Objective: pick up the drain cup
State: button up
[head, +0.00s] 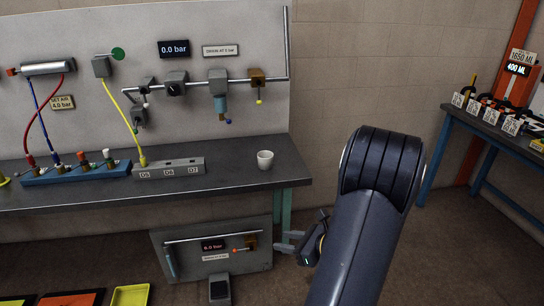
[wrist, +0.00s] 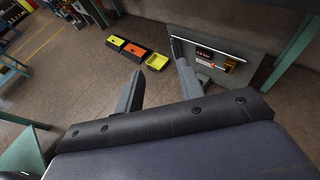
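A small white cup (head: 265,160), the likely drain cup, stands upright near the right end of the dark workbench (head: 230,183) in the head view. I cannot make it out in the wrist view. My gripper (head: 285,243) is lower than the bench top, to the right of and below the cup, apart from it. In the wrist view my gripper (wrist: 160,60) has its two fingers spread, with nothing between them but floor and background.
A grey panel (head: 195,265) reading 6.0 bar leans under the bench. Yellow and orange trays (wrist: 133,54) lie on the floor. A grey block (head: 168,168) stands left of the cup. A blue-legged table (head: 480,130) is at right. Floor between is clear.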

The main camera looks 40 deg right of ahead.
aim_at(265, 161)
jog(key=i+l+z, duration=0.1)
jog(key=i+z, duration=0.3)
jog(key=i, duration=0.45)
jog(key=i+j+z, duration=0.1)
jog(key=i+z, duration=0.35)
jog(key=i, duration=0.35)
